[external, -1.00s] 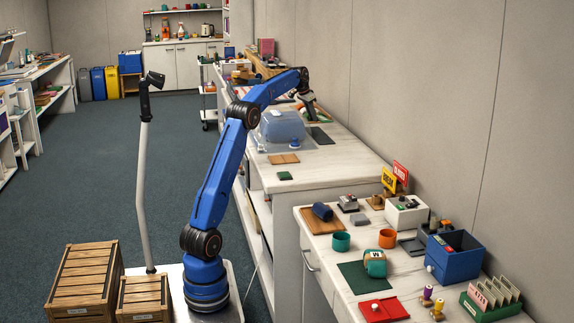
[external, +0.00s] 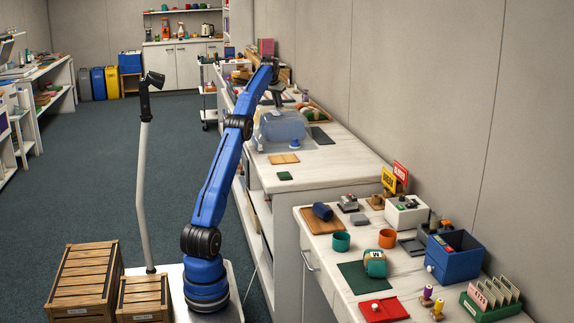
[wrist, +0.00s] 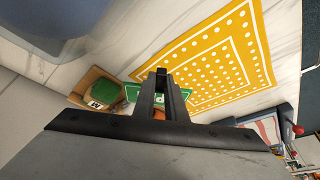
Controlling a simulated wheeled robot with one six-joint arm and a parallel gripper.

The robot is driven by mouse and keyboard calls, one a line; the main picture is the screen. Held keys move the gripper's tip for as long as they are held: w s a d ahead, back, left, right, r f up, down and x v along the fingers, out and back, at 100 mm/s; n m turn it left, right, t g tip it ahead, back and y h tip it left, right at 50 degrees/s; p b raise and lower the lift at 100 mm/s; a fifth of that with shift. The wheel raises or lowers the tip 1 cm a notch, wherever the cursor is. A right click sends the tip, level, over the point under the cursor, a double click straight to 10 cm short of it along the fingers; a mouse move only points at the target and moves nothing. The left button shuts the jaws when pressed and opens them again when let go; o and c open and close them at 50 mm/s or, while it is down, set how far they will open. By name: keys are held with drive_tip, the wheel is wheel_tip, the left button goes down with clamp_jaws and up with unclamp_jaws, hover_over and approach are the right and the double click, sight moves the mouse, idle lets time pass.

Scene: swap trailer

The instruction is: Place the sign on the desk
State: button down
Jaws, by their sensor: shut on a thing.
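My gripper (wrist: 161,88) is shut on a small green sign (wrist: 132,92) with white marks, which shows on both sides of the fingers in the wrist view. Much of the sign is hidden by the fingers. In the external view my gripper (external: 278,96) hangs over the far part of the long white-topped desk (external: 335,154), just beyond a translucent blue case (external: 283,126). The sign is too small to make out there. I cannot tell whether the sign touches the surface below.
A yellow mat with white dots (wrist: 215,60) lies beside the sign in the wrist view. An open brown box (wrist: 88,82) holds a green item. An orange thing (wrist: 158,114) is partly hidden below the fingers. Yellow (external: 389,180) and red (external: 400,172) signs stand on the nearer counter.

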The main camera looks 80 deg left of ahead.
drive_tip(key=s+a+f+n+g, duration=0.15)
drive_tip(key=s+a, duration=0.45)
drive_tip(key=s, duration=1)
drive_tip(key=s+a+f+n+y, duration=0.15)
drive_tip(key=s+a, duration=0.35)
drive_tip(key=s, duration=1.1)
drive_tip(key=s+a+n+h, duration=0.15)
drive_tip(key=s+a, duration=0.45)
drive_tip(key=s, duration=1)
drive_tip(key=s+a+f+n, duration=0.1)
drive_tip(key=s+f, duration=0.3)
drive_tip(key=f, duration=0.5)
drive_tip(key=s+f+n+g+y, duration=0.1)
drive_tip(key=s+f, duration=0.3)
drive_tip(key=f, duration=0.6)
drive_tip(key=shift+a+f+n, duration=0.25)
drive_tip(key=shift+a+n, duration=0.15)
drive_tip(key=shift+n, duration=0.45)
drive_tip(key=shift+w+g, duration=0.1)
drive_tip(key=shift+g, duration=0.15)
